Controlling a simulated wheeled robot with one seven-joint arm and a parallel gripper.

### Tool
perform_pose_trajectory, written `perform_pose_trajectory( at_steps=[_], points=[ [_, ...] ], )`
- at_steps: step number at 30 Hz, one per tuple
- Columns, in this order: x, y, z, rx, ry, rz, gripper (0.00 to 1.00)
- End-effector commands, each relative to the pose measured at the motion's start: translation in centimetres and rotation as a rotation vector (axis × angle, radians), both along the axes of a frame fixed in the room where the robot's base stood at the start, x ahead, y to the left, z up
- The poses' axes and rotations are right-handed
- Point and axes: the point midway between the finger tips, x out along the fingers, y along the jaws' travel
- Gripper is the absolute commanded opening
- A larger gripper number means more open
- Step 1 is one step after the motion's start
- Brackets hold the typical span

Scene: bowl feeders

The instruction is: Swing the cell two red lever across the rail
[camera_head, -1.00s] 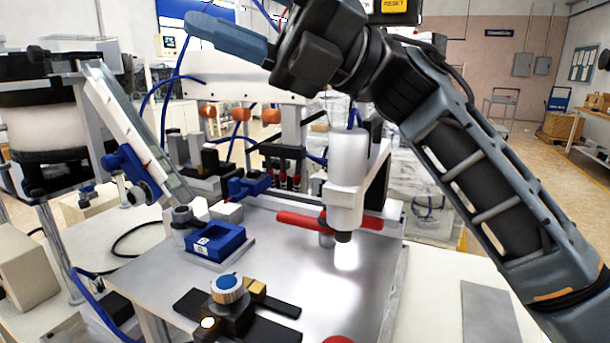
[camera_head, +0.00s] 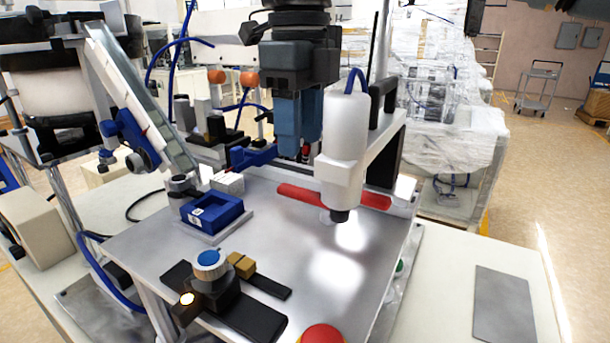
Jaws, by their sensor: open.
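The red lever (camera_head: 298,193) lies roughly level across the back of the metal plate (camera_head: 270,250). Its middle is hidden behind the white cylindrical unit (camera_head: 343,150), and its other end (camera_head: 376,201) shows to the right of it. The gripper is open and holds nothing that I can see. A gap shows between the fingertips and the lever in the picture; the depth between them is hard to tell.
A blue square fixture (camera_head: 212,214) sits left on the plate. A black clamp with a blue-topped knob (camera_head: 209,265) stands at the front, and a red button (camera_head: 322,334) at the front edge. A slanted chute (camera_head: 140,100) rises at left. The plate's middle is clear.

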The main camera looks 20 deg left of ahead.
Motion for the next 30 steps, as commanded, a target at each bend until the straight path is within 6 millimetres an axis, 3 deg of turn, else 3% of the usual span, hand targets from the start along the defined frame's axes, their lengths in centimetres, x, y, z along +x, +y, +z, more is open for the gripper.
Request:
perform_pose_trajectory(
  at_steps=[15, 26, 30],
  points=[
    [-0.1, 0.0, -6.8, 0.004, 0.006, 0.002, 0.49],
    [-0.1, 0.0, -7.5, 0.005, 0.005, 0.002, 0.49],
    [-0.2, 0.1, -7.5, 0.005, 0.005, 0.002, 0.37]
  ],
)
